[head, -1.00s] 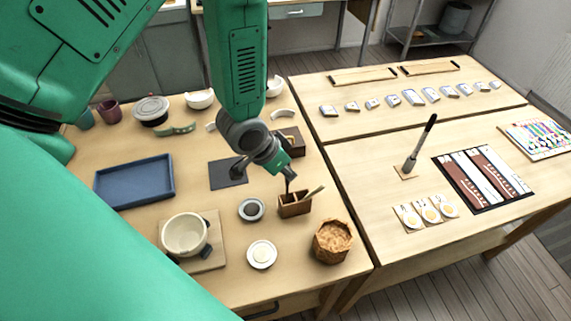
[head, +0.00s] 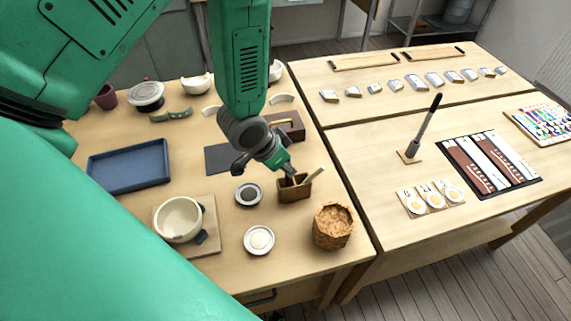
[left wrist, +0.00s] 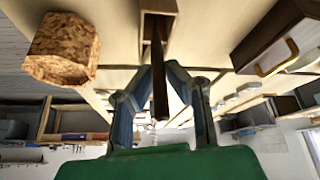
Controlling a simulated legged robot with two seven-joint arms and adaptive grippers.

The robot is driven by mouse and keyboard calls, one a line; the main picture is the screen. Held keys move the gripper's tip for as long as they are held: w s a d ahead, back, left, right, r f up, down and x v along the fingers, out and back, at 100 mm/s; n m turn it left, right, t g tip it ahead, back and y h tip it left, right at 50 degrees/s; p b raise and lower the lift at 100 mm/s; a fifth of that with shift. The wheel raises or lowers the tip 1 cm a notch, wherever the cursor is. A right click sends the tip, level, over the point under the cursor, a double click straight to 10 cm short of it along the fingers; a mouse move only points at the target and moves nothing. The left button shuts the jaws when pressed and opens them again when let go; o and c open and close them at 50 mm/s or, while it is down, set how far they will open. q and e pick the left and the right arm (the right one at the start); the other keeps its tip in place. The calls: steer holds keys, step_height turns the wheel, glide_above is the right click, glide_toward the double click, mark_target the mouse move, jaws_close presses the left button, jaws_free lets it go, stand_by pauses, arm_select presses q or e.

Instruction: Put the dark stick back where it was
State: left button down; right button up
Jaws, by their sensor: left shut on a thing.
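My left gripper (head: 287,172) is shut on the dark stick and stands right over the small wooden holder (head: 294,193). In the left wrist view the dark brown stick (left wrist: 159,85) lies between the two fingers (left wrist: 160,95). Its far end reaches to the opening of the holder (left wrist: 158,7); how deep it goes in is hard to tell. In the head view the gripper mostly hides the stick. A light stick (head: 314,175) leans out of the holder to the right. My right gripper is not in view.
A small dark dish (head: 248,195) and a pale round dish (head: 259,240) are to the left. A brown box with a yellow handle (head: 289,127) stands behind. A blue tray (head: 128,166) lies far left.

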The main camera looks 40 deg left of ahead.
arm_select(q)
steer(key=shift+d+f, duration=0.15)
steer(key=shift+d, duration=0.05)
steer(key=shift+a+f, duration=0.35)
steer(key=shift+a, duration=0.1)
steer(key=c, duration=1.5)
jaws_free()
steer(key=shift+a, duration=0.25)
steer(key=shift+d, duration=0.25)
steer(key=shift+d+r, duration=0.1)
steer(key=shift+r, duration=0.1)
steer(key=s+a, duration=0.5)
steer(key=s, duration=0.6)
steer(key=shift+s+r, duration=0.2)
steer(key=shift+r, duration=0.05)
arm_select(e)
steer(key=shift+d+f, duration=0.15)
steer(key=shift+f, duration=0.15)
